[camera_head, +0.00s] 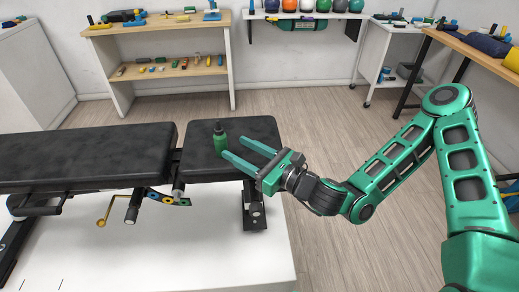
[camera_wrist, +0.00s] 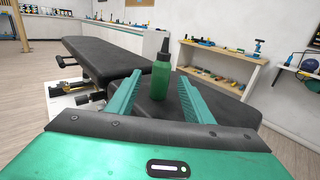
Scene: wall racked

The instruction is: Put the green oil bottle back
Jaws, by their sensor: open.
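The green oil bottle (camera_head: 220,140), with a dark nozzle cap, stands upright on the black padded bench seat (camera_head: 262,128). In the wrist view the bottle (camera_wrist: 160,78) appears upright ahead of my gripper, between the lines of its two fingers. My gripper (camera_head: 241,157) is open and empty, with its fingers pointing at the bottle from the right in the head view. In the wrist view my gripper (camera_wrist: 157,98) shows both fingers spread on either side of the bottle. Whether a finger touches the bottle I cannot tell.
A wooden shelf unit (camera_head: 163,78) with small tools stands at the back left. A wall rack (camera_head: 305,16) holds several coloured balls. A wooden table (camera_head: 470,48) is at the right. The longer bench pad (camera_head: 85,157) lies left of the seat. The floor behind the bench is clear.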

